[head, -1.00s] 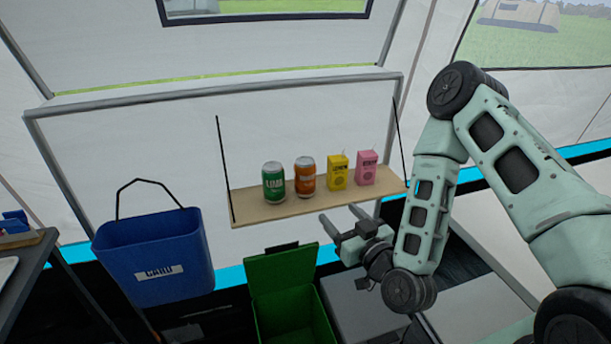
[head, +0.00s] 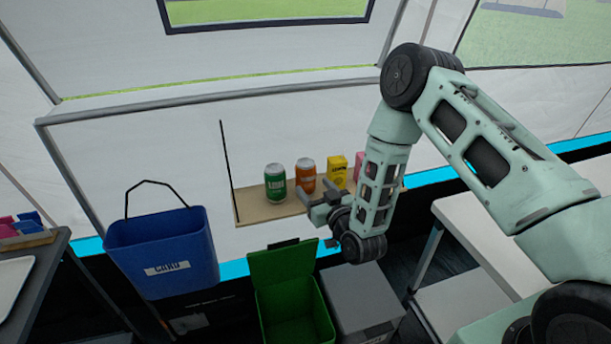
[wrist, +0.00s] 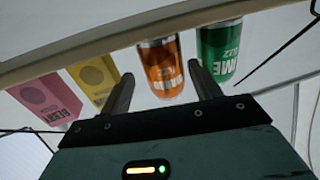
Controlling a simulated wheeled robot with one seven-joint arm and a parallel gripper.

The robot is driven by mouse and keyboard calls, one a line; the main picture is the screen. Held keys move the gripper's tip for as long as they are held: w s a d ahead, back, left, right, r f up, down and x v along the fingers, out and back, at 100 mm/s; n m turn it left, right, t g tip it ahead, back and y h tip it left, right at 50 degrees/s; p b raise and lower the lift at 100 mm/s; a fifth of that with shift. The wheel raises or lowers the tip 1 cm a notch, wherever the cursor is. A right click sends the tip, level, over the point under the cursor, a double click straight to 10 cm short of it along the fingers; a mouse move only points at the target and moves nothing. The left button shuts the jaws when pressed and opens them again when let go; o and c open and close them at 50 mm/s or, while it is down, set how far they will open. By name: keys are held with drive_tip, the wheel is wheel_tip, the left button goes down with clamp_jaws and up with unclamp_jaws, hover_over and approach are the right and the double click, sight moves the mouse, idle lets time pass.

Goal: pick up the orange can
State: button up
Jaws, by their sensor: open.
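The orange can (head: 306,174) stands upright on a hanging wooden shelf (head: 262,213), just right of the green can (head: 275,182). My gripper (head: 318,204) is open and empty, in front of the shelf and just below the orange can in the head view. In the wrist view the orange can (wrist: 161,68) shows beyond and between the two fingertips (wrist: 163,78), nearer the left finger. The green can (wrist: 220,55) is beyond the right fingertip. I see no finger touching a can.
A yellow carton (head: 337,170) stands right of the orange can. A pink carton (head: 360,163) beyond it is partly hidden by my arm. Below are a blue bin (head: 162,250), a green open bin (head: 290,305) and a grey box (head: 362,300).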

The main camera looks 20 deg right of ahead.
sight(311, 183)
drive_tip(key=shift+w+a+r+p, duration=0.1)
drive_tip(key=shift+w+a+p, duration=0.15)
drive_tip(key=shift+w, duration=0.65)
drive_tip(key=shift+w+a+p, duration=0.2)
drive_tip(key=shift+w+p, duration=0.1)
drive_tip(key=shift+w, duration=0.55)
drive_tip(key=shift+w+a+r+p, duration=0.1)
drive_tip(key=shift+w+a+p, duration=0.15)
drive_tip(key=shift+w, duration=0.65)
drive_tip(key=shift+d, duration=0.1)
drive_tip(key=c, duration=0.7)
